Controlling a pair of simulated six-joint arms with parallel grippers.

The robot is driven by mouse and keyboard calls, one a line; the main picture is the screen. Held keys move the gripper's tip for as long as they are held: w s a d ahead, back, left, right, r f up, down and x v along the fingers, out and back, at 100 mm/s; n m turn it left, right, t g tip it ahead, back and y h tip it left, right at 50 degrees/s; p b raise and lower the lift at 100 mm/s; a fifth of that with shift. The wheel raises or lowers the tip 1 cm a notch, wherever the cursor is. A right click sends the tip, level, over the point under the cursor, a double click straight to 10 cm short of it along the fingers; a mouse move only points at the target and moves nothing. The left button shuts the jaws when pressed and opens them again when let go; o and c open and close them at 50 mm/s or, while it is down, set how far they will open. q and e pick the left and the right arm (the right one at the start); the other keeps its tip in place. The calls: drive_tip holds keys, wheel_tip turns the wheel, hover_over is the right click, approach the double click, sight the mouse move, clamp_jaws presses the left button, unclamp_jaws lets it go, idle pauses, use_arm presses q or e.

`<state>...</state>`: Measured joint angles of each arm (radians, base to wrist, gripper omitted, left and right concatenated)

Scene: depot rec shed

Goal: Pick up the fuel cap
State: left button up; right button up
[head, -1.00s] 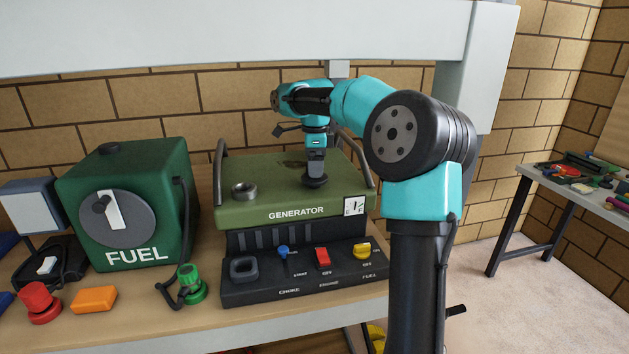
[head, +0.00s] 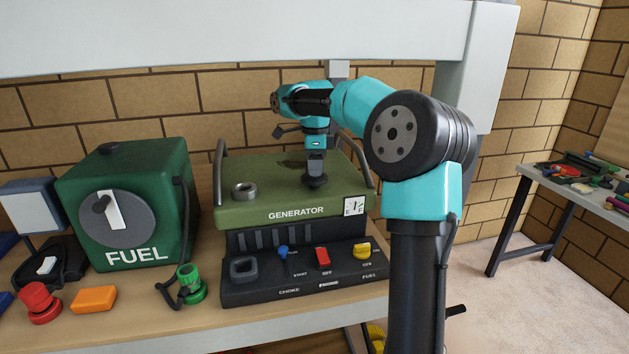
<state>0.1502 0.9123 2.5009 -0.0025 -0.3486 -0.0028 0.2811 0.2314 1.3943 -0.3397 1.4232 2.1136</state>
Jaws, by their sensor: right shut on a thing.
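The fuel cap (head: 316,182), a dark round cap, is at the right part of the top of the green generator (head: 245,213). My right gripper (head: 316,172) points straight down from above and is shut on the cap. The fingers cover the cap's upper part. I cannot tell whether the cap is lifted off the generator's top. An open grey filler ring (head: 244,189) stands at the left of the same top. My left gripper is not in view.
A green fuel tank (head: 165,160) with a dial stands left of the generator. Handles (head: 219,170) rise at the generator's sides. Switches line its front panel.

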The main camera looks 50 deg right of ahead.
drive_tip(key=shift+c, duration=0.9)
drive_tip(key=shift+r, duration=0.15)
drive_tip(key=shift+r, duration=1.7)
drive_tip(key=s+a, duration=1)
drive_tip(key=s, duration=0.5)
drive_tip(key=shift+w+f, duration=0.1)
